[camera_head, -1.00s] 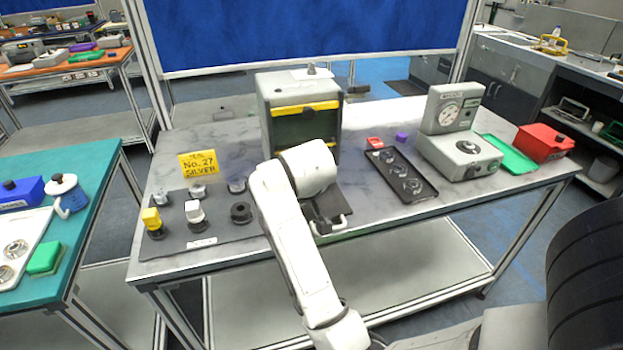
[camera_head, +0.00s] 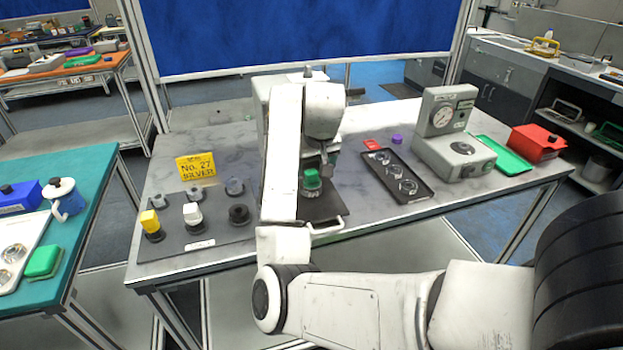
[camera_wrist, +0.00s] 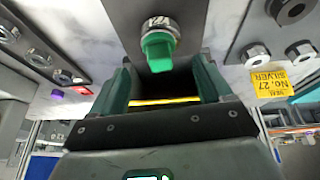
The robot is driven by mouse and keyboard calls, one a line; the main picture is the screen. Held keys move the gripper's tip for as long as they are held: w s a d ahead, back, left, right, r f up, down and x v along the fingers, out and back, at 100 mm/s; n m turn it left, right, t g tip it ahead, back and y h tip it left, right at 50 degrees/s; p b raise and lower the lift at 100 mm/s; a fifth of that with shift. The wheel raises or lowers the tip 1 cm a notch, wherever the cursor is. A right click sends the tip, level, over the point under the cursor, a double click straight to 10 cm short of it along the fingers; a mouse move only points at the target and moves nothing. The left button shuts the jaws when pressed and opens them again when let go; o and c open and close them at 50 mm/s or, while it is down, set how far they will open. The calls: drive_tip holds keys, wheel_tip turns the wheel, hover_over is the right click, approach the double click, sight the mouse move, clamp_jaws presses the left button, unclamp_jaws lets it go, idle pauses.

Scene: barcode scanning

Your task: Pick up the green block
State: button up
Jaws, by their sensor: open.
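The green block (camera_head: 312,180) stands on a dark tray in front of the grey machine, just below the end of my arm. In the wrist view the green block (camera_wrist: 158,48) sits on a round metal base, ahead of my fingers. My gripper (camera_wrist: 162,85) is open, with one finger on each side of an empty gap. The block lies beyond the fingertips, roughly centred between them and not gripped. In the head view my arm covers much of the machine and most of my gripper.
Another green block (camera_head: 43,261) lies on the teal table at left. A mat with yellow, white and dark knobs (camera_head: 193,213) is left of my arm. A black tray (camera_head: 398,176), a gauge device (camera_head: 450,140) and a red box (camera_head: 537,143) stand to the right.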

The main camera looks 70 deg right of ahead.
sight(312, 172)
drive_tip(key=shift+p+x, duration=0.5)
drive_tip(key=shift+x, duration=2.45)
drive_tip(key=shift+d, duration=0.1)
drive_tip(key=shift+c, duration=0.3)
drive_tip(key=shift+w+r, duration=0.1)
drive_tip(key=c, duration=1.2)
drive_tip(key=shift+r, duration=0.1)
